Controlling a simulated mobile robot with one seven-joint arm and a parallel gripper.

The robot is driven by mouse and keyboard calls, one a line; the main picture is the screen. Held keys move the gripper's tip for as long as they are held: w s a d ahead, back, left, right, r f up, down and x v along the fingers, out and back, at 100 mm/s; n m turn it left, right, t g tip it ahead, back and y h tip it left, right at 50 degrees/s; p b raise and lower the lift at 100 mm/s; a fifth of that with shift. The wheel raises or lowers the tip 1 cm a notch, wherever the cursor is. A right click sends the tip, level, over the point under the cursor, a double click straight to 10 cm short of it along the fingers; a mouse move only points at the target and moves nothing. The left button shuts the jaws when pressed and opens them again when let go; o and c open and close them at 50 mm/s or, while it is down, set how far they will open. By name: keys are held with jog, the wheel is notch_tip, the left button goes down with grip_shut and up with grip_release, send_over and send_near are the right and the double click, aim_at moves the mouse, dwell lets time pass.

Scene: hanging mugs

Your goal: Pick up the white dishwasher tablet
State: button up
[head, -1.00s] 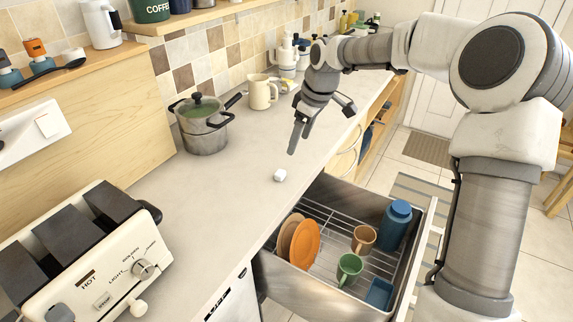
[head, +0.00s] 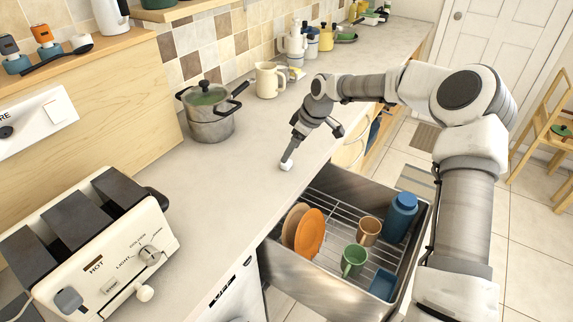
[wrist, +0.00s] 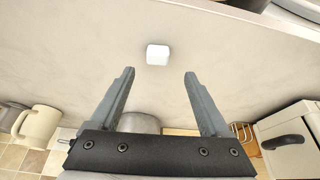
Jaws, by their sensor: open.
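The white dishwasher tablet (head: 286,165) is a small white block on the grey counter, near the counter's front edge above the open drawer. My gripper (head: 312,150) is open and empty, low over the counter close to the tablet. In the head view one fingertip overlaps the tablet's upper edge, and I cannot tell there whether they touch. In the wrist view the tablet (wrist: 158,54) lies beyond the two spread fingertips (wrist: 160,75), roughly centred between them and apart from both.
The open drawer (head: 335,290) below holds plates, mugs and a blue bottle. A lidded steel pot (head: 210,125) and a cream jug (head: 268,80) stand farther back. A toaster (head: 95,255) is at the left. The counter between toaster and tablet is clear.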

aim_at(288, 162)
jog(key=shift+d+x, duration=0.1)
jog(key=shift+x, duration=1.3)
jog(key=shift+d+x, duration=0.15)
jog(key=shift+x, duration=1.2)
grip_shut()
